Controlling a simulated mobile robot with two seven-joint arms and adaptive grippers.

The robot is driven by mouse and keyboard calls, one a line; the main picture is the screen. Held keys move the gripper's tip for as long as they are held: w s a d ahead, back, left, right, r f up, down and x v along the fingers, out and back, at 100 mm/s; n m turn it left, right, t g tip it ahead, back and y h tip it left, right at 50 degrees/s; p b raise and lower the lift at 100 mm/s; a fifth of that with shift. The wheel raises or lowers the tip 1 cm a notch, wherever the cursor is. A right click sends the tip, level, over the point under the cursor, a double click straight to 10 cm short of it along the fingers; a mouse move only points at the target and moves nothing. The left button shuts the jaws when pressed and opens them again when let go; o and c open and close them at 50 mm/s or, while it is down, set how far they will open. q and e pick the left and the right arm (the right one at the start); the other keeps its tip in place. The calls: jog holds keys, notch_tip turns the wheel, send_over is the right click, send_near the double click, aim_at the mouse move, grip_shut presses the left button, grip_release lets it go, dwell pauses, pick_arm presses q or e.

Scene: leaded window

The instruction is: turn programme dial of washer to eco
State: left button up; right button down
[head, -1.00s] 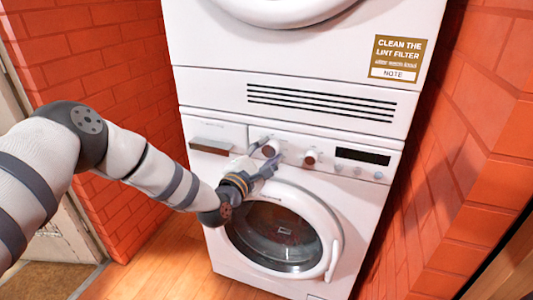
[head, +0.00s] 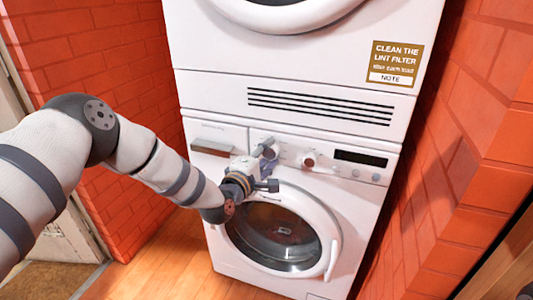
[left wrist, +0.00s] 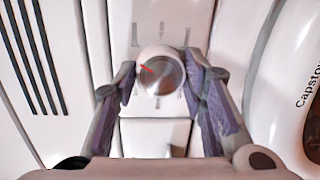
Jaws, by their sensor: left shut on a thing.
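The white washer (head: 340,205) stands under a dryer, with its control panel above the round door. My left gripper (head: 268,167) is at the left part of that panel, one finger above the other. In the left wrist view a round pale dial (left wrist: 162,72) with a red pointer mark sits between the two fingers of my left gripper (left wrist: 160,78). The gripper is shut on this dial. The red mark points left and slightly up there. Marks ring the dial, but their words are too blurred to read. My right gripper is not in view.
The washer door (head: 328,232) bulges just below the gripper. A drawer front (head: 212,138) is left of the dials, a dark display (head: 361,158) right of them. Brick walls (head: 110,110) stand close on both sides. Wooden floor (head: 160,260) lies in front.

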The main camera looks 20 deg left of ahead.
pick_arm(q)
jog(key=m, duration=0.2)
jog(key=m+p, duration=0.1)
jog(key=m, duration=0.1)
jog(key=m+y, duration=0.1)
jog(key=shift+r+m, duration=0.25)
jog(key=shift+m, duration=0.15)
jog(key=m+p, duration=0.1)
jog(key=m, duration=0.3)
jog(key=shift+d+f+y, duration=0.1)
jog(key=shift+y, duration=0.3)
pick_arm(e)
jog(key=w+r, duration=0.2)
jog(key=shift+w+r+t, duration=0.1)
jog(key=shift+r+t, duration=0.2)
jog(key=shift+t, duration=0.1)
pick_arm(q)
jog(key=shift+m, duration=0.4)
jog(key=o, duration=1.2)
jog(key=s, duration=0.4)
jog(key=s+r, duration=0.1)
jog(key=s, duration=0.7)
jog(key=shift+a+r, duration=0.15)
jog(key=shift+a, duration=0.05)
